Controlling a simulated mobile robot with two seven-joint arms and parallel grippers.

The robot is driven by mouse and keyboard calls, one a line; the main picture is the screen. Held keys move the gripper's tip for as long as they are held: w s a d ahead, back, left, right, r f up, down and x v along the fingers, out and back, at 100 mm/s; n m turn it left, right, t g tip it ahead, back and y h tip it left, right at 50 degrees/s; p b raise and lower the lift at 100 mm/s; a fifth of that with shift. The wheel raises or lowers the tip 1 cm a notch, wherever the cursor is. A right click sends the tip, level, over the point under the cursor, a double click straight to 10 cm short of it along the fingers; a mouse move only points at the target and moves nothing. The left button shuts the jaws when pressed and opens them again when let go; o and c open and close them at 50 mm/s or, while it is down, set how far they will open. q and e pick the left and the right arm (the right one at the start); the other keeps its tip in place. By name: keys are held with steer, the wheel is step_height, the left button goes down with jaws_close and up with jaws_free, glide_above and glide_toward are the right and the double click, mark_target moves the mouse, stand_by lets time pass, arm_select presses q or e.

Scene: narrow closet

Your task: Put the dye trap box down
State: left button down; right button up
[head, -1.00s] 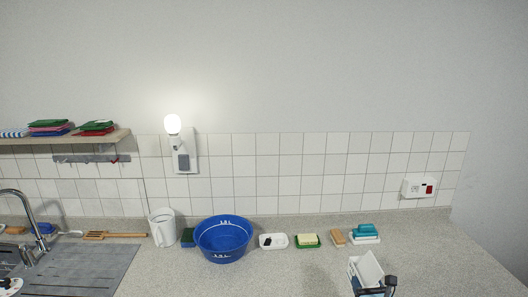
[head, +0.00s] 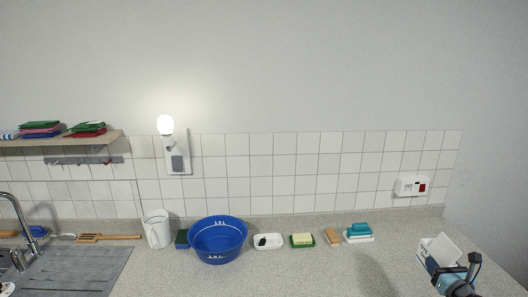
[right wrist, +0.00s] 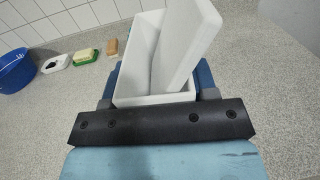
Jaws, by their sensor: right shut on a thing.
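The dye trap box (head: 428,248) is a white open box with a white panel standing tilted in it, at the lower right of the head view. It also shows close up in the right wrist view (right wrist: 155,100). My right gripper (head: 455,273) is shut on it, with a blue finger on either side of the box in the right wrist view (right wrist: 158,86). The box is over the right part of the speckled grey worktop (head: 330,275). I cannot tell whether its base touches the worktop. My left gripper is not in view.
Along the wall stand a white jug (head: 157,229), a blue basin (head: 218,240), a white dish (head: 268,242), a green soap dish (head: 302,240), a wooden brush (head: 332,237) and a teal item on a white dish (head: 358,232). The worktop in front is clear.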

mark_target(458, 257)
steer(key=d+r, duration=0.1)
steer(key=d, duration=0.2)
steer(key=d+r, duration=0.1)
steer(key=shift+s+d+r, duration=0.25)
steer(key=shift+d+r, duration=0.1)
steer(key=shift+d, duration=0.05)
steer(key=s+d+r+h, duration=0.1)
steer(key=s+d+r, duration=0.1)
steer(key=d+r, duration=0.8)
steer(key=s+a+f+n+y, duration=0.1)
steer(key=s+a+f, duration=0.1)
steer(key=s+a, duration=0.65)
steer(key=s+a+f+y, duration=0.2)
steer(key=s+a, duration=0.2)
steer(key=a, duration=0.9)
steer(key=s+a+f+n+y, duration=0.1)
steer(key=s+a+f, duration=0.2)
steer(key=s+a, duration=0.55)
steer(key=w+a+m+h, duration=0.1)
steer(key=w+a+h, duration=0.1)
steer(key=a, duration=1.2)
steer(key=shift+a+f, duration=0.3)
steer(key=shift+w+d, duration=0.1)
steer(key=shift+d, duration=0.05)
